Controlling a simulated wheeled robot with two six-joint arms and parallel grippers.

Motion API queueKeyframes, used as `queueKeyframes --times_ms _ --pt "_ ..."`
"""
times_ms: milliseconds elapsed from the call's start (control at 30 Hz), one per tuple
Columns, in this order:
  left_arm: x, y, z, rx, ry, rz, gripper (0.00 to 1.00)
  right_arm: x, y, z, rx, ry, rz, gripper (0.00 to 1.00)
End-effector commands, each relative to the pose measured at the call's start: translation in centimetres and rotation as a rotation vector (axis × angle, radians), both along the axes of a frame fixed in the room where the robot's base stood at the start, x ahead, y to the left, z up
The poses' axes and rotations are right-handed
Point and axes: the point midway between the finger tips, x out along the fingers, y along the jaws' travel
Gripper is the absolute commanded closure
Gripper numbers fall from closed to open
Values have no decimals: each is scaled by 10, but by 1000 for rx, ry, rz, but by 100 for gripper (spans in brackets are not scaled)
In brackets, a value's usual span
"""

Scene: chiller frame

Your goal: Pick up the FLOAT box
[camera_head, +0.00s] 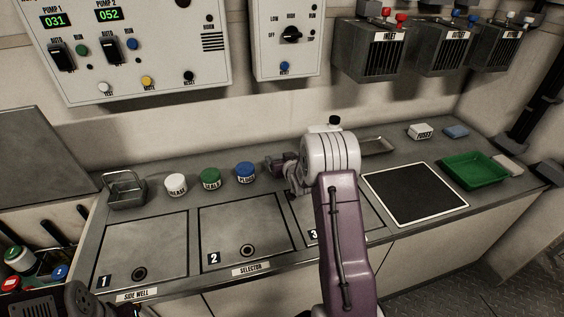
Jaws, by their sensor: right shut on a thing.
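My right arm reaches up from the bottom over the counter. Its gripper (285,169) is just right of the blue-lidded jar, near the back of panel 3. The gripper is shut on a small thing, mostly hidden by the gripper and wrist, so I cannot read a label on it. I cannot make out a box marked FLOAT on the counter. A white box (420,131) with dark lettering, which seems to read FUSES, stands at the back right. My left gripper does not show clearly.
White (176,186), green (211,180) and blue-lidded (246,174) jars stand along the back. A metal caddy (126,192) is left of them. A black mat (414,194), green tray (476,170) and blue block (456,132) lie right. Wall bins (369,52) hang above.

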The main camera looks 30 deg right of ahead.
Motion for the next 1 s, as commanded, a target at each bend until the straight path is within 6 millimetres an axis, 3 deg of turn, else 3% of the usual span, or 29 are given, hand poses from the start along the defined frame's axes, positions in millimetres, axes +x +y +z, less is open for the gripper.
queueKeyframes --times_ms 133,500,700,1000 --pt "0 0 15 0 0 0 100 -2 0 32 -1 -3 -1 65" --pt "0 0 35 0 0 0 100 -89 4 81 -1 -2 -3 65" --pt "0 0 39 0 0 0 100 -113 7 93 0 -1 -1 65" --pt "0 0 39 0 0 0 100 -117 7 93 2 0 -1 65"
